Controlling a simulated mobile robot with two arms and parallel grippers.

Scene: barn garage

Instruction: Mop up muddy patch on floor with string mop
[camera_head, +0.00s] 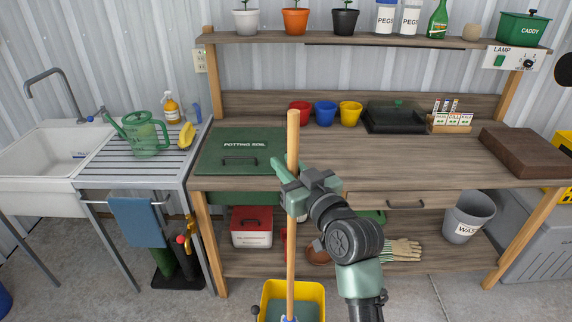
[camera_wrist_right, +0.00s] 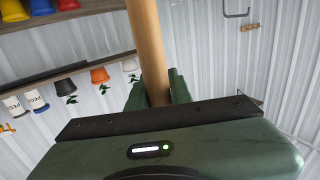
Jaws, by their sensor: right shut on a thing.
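The string mop shows as a long wooden handle (camera_head: 293,150) standing upright in front of the potting bench. My right gripper (camera_head: 290,190) is shut around the handle, a little below its upper end. In the right wrist view the handle (camera_wrist_right: 149,50) passes between the fingers (camera_wrist_right: 158,92). A blue part (camera_head: 290,319) shows at the handle's low end, at the yellow bucket (camera_head: 318,291); the strings are cut off by the frame's bottom edge. I cannot tell whether the mop head is inside the bucket. No muddy patch is in view. My left gripper is not in view.
The potting bench (camera_head: 400,155) stands right behind the handle, with a green potting soil bin (camera_head: 235,165) on it. A sink (camera_head: 35,185) and slatted drainer stand at the left. A grey waste bin (camera_head: 468,217) is on the lower shelf. Concrete floor (camera_head: 215,308) shows left of the bucket.

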